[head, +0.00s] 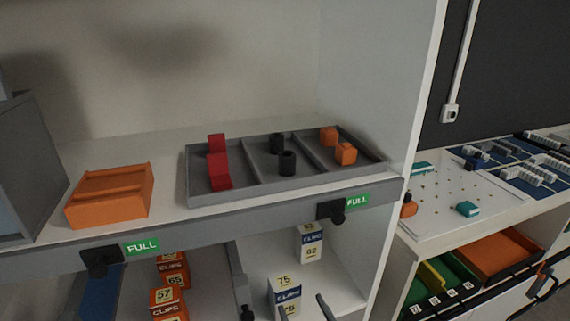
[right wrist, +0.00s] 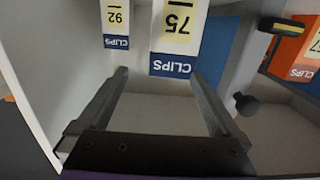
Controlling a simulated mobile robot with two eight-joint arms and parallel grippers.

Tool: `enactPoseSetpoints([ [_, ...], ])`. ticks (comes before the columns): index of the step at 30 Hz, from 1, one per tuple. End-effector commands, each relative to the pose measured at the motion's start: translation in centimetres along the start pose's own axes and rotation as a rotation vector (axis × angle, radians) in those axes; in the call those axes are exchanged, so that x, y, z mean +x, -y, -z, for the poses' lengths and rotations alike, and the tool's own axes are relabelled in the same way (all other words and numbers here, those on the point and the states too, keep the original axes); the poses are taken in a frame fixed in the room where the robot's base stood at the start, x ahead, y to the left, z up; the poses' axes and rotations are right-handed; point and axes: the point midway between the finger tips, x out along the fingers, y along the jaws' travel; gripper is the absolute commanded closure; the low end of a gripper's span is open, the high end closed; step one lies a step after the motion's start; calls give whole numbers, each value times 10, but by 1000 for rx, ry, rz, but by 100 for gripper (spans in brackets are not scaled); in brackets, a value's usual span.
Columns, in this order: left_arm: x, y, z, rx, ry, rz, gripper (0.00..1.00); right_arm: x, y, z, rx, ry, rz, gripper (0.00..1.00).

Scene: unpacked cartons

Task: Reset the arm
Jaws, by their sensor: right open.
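My right gripper (head: 303,306) shows at the bottom edge of the head view, only its finger ends visible. It is open and empty in the lower shelf bay, close to a white and blue clips box marked 75 (head: 284,290). In the right wrist view its two spread fingers (right wrist: 158,78) point toward this box (right wrist: 178,35), which stands beyond the tips, with nothing between them. A second white and blue clips box (head: 310,243) stands farther back; it also shows in the right wrist view (right wrist: 117,22). My left gripper is not in view.
The upper shelf holds an orange box (head: 110,195) and a grey divided tray (head: 240,190) with red, black and orange pieces. Orange clips boxes (head: 166,302) stand in the bay to the left, past a divider. A black knob (head: 337,210) juts from the shelf edge.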

Motion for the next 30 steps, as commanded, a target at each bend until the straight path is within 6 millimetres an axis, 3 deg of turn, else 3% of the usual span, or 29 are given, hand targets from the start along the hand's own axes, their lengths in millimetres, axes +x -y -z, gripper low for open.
enactPoseSetpoints([
  [5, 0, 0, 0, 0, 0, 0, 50, -39, -57, -32, 20, 295, -190, 0],
  [9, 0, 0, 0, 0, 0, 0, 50, -96, -82, -66, 62, 587, -287, 0],
  [14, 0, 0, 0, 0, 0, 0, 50, -159, -82, -92, 116, 847, -308, 0],
  [20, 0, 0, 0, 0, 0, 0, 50, -230, -61, -111, 193, 1111, -266, 0],
  [30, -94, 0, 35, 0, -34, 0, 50, -237, -60, -12, 185, 1077, -265, 0],
])
